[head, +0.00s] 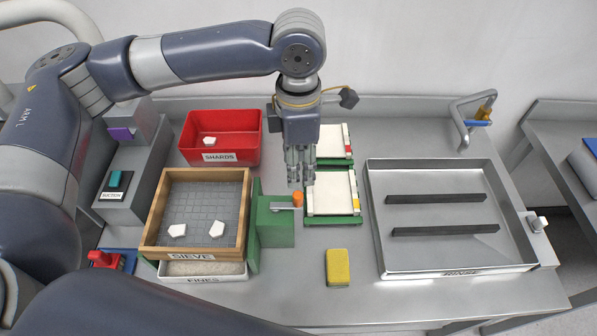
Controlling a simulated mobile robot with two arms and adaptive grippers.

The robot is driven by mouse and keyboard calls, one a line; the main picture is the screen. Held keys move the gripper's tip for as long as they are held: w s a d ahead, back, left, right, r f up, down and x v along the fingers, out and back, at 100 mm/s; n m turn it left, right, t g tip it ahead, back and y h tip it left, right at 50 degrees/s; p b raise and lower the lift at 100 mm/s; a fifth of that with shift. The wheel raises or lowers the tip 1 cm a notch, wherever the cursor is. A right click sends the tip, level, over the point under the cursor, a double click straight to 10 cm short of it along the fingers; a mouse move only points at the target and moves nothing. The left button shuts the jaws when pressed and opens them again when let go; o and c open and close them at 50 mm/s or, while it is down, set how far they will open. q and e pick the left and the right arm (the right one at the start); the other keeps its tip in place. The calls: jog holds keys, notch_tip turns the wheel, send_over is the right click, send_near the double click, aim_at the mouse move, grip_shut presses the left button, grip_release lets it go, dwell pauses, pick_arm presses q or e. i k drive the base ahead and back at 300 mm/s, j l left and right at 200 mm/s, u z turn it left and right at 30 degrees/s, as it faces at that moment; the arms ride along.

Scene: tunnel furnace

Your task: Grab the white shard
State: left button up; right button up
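Two white shards lie on the grey mesh of the wooden sieve (245,205): a left shard (177,230) and a right shard (216,228), apart from each other. A third white shard (209,141) lies in the red bin (255,150) labelled SHARDS, behind the sieve. My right gripper is out of view.
An orange-tipped handle (297,199) on a green block (273,232) stands beside the sieve. White plates on green holders (332,197), a yellow block (338,267) and a metal tray with two dark bars (378,230) are to the right. A FINES tray (205,270) sits below the sieve.

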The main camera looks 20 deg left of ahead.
aim_at(178, 230)
jog(key=k+l, duration=0.2)
jog(key=k, duration=0.3)
jog(key=k+l, duration=0.15)
jog(key=k, duration=0.3)
jog(key=k+l, duration=0.2)
jog(key=k, duration=0.3)
